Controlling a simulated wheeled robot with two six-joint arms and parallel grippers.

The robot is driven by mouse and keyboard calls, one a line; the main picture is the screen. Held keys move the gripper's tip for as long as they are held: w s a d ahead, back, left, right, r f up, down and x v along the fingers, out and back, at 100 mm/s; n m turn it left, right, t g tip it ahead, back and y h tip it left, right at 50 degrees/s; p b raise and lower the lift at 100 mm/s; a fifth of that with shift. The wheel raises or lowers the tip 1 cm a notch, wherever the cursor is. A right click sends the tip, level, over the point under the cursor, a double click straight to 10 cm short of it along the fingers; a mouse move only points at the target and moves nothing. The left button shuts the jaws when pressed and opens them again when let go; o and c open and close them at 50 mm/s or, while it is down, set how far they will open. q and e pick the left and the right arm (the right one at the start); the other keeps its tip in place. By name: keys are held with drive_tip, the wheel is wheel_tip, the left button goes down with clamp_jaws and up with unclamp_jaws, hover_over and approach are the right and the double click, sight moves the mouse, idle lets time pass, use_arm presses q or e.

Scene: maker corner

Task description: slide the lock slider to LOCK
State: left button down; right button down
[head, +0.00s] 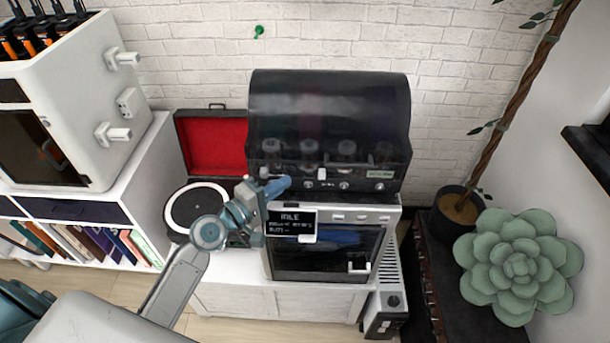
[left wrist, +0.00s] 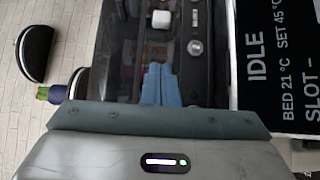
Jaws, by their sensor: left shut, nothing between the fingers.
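A small white slider knob (head: 321,173) sits on the dark front panel of the hooded unit (head: 330,100). The same white knob shows in the left wrist view (left wrist: 160,18), ahead of the fingers. The lettering beside it is too small to read, so I cannot tell which end is LOCK. My left gripper (head: 288,182) is at the left part of this panel, left of the knob. Its blue fingers also show in the left wrist view (left wrist: 161,82), closed together and empty, with a gap between their tips and the knob. My right gripper is not in view.
Silver round knobs (left wrist: 195,47) sit along the same panel. Below is a white machine with a glass door (head: 325,254) and a black IDLE screen (head: 291,223). A record player with a red lid (head: 213,143) stands left. A succulent (head: 518,264) stands right.

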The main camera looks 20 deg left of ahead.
sight(322, 178)
use_arm(q)
drive_tip(key=w+d+p, duration=0.1)
drive_tip(key=d, duration=0.1)
drive_tip(key=w+d+p, duration=0.1)
drive_tip(key=w, duration=0.1)
drive_tip(key=shift+d+r, duration=0.15)
drive_tip(key=shift+d, duration=0.25)
drive_tip(key=shift+w+d+p, duration=0.1)
drive_tip(key=shift+d+p, duration=0.2)
drive_tip(key=shift+d, duration=0.3)
drive_tip(key=shift+w+d, duration=0.2)
drive_tip(key=shift+d, duration=0.55)
drive_tip(key=shift+w+d, duration=0.2)
drive_tip(key=shift+d, duration=0.5)
drive_tip(key=shift+a, duration=0.1)
